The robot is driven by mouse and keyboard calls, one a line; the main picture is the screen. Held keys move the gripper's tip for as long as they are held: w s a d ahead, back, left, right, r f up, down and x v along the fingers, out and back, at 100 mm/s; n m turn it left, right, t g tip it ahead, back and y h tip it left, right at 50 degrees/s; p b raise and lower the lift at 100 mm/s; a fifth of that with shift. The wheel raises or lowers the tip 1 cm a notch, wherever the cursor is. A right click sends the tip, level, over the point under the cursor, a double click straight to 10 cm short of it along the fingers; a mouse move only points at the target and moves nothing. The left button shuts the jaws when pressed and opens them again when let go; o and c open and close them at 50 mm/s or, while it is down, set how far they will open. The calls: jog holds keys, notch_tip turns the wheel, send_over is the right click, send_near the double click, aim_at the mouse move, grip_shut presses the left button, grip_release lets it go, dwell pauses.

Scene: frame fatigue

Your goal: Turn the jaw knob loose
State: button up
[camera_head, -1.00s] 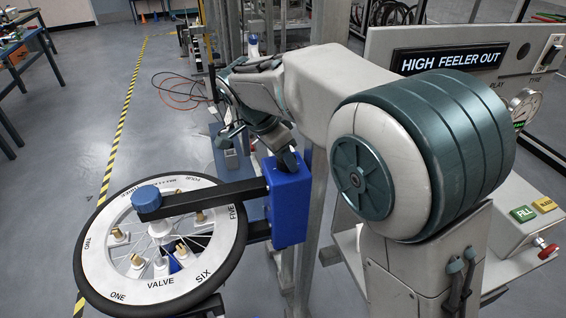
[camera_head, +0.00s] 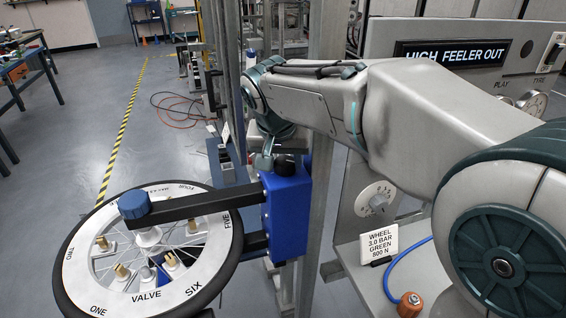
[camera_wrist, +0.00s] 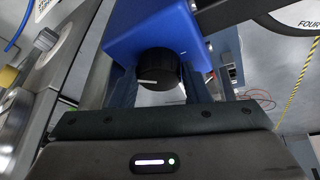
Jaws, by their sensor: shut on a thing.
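The jaw knob is a black round knob with a white line, seen on the blue block in the wrist view (camera_wrist: 158,68); it also shows on top of the block in the head view (camera_head: 285,164). The blue block (camera_head: 288,213) carries a black arm (camera_head: 210,204) reaching over the wheel. My gripper (camera_wrist: 158,85) has one dark finger on each side of the knob and is shut on it. In the head view my gripper (camera_head: 266,160) is small and partly hidden at the block's top.
A spoked wheel (camera_head: 225,258) with a white lettered ring lies below the black arm, with a blue cap (camera_head: 134,204) at the arm's end. A metal post (camera_head: 318,210) stands right of the block. A console (camera_head: 375,235) with dial and sign is at right.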

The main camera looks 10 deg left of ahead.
jog(key=shift+n+y, duration=0.3)
jog(key=shift+n, duration=0.4)
jog(key=o, duration=0.7)
jog(key=shift+r, duration=0.15)
jog(key=v, duration=1.3)
jog(key=shift+r, duration=0.25)
jog(key=shift+s, duration=0.1)
